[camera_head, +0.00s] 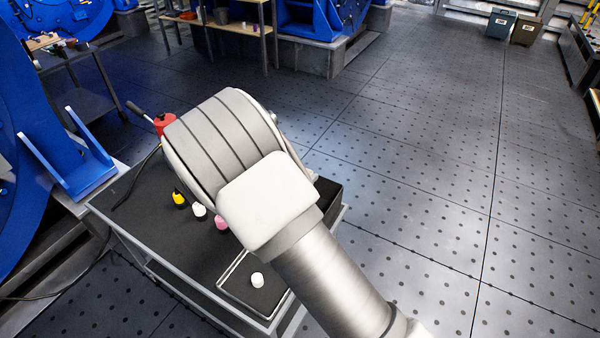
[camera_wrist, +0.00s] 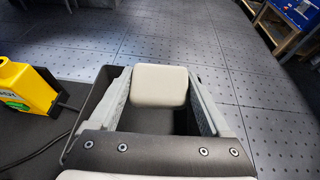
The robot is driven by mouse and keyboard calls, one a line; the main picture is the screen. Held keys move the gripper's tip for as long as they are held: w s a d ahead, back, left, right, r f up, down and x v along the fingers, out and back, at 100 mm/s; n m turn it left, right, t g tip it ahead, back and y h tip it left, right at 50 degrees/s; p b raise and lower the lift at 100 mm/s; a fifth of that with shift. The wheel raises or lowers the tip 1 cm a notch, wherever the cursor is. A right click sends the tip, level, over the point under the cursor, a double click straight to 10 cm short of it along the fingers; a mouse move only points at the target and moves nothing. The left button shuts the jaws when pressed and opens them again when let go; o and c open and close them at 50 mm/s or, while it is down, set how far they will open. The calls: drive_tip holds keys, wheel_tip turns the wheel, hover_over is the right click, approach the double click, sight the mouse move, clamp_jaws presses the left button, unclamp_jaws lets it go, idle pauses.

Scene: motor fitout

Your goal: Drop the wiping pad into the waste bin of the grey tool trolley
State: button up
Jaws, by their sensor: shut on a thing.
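The wiping pad (camera_wrist: 160,84), a pale cream block with rounded corners, is between the two grey fingers of my gripper (camera_wrist: 160,95) in the wrist view. My gripper is shut on it. A dark open-topped bin (camera_wrist: 92,104) shows below and around the fingers, with its dark inside under the pad. How high the pad is above the bin's floor is unclear. In the head view, the bin's dark wall (camera_head: 329,194) shows at the right end of the grey tool trolley (camera_head: 130,215). My arm hides my gripper and the pad there.
Yellow (camera_head: 179,199), white (camera_head: 199,211) and pink (camera_head: 221,222) topped bottles stand on the trolley. A white-capped item (camera_head: 257,280) stands in a front tray. A red tool (camera_head: 164,122) is at the back. A yellow device (camera_wrist: 28,88) stands left of the bin. Open floor lies right.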

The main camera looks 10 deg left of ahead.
wheel_tip(320, 180, down, 6)
drive_tip(key=b, duration=0.3)
drive_tip(key=shift+r+b, duration=0.2)
drive_tip(key=shift+b, duration=0.2)
drive_tip(key=o, duration=1.3)
drive_tip(key=p+v, duration=0.3)
drive_tip(key=v, duration=1.4)
drive_tip(key=shift+s+r, duration=0.1)
drive_tip(key=shift+s, duration=0.05)
